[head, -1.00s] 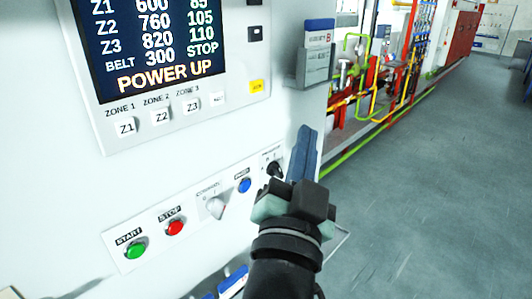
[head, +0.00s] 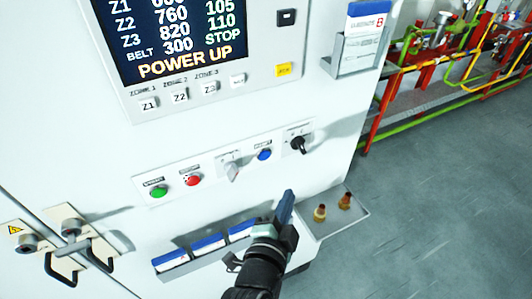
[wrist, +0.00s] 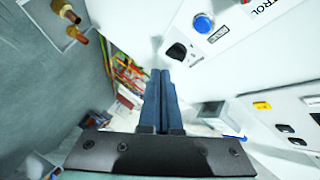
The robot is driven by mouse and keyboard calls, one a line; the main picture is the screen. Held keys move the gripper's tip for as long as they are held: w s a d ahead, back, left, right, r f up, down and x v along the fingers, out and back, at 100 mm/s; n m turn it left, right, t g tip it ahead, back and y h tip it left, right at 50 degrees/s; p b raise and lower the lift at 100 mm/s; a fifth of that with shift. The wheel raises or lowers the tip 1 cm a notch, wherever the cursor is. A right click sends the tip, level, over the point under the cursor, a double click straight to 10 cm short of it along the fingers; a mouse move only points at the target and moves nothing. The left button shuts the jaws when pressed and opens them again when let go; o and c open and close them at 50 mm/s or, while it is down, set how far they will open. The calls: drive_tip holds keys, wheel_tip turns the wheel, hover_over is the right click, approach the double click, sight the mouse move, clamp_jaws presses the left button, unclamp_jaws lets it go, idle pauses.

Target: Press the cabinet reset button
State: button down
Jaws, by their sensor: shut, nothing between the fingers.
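The blue round button (head: 264,154), whose small label likely reads reset, is on the white cabinet's lower control strip. It also shows in the wrist view (wrist: 203,22), at the top, right of the fingers. My gripper (head: 286,196) is shut and empty, with its blue fingers together. In the head view it is below and slightly right of the blue button, apart from it. In the wrist view the fingertips (wrist: 160,73) point toward the cabinet's side edge, below a black rotary switch (wrist: 177,51). Nothing hides the button.
Green (head: 158,191) and red (head: 193,180) buttons, a grey selector (head: 232,172) and a black switch (head: 298,144) share the strip. A small shelf (head: 330,222) with two brass fittings juts out right of my gripper. Blue binders (head: 208,245) sit below. Door handles (head: 75,250) protrude at lower left.

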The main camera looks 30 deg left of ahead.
sight(264, 155)
drive_tip(key=shift+w, duration=0.1)
drive_tip(key=w+a+b, duration=0.3)
drive_tip(key=w+a, duration=0.2)
drive_tip(key=a, duration=0.1)
drive_tip(key=shift+w+a+b, duration=0.2)
drive_tip(key=shift+a+b, duration=0.2)
drive_tip(key=shift+w+a+b, duration=0.1)
drive_tip(key=shift+b, duration=0.2)
idle(1.7)
drive_tip(key=shift+w+a, duration=0.15)
drive_tip(key=shift+a, duration=0.1)
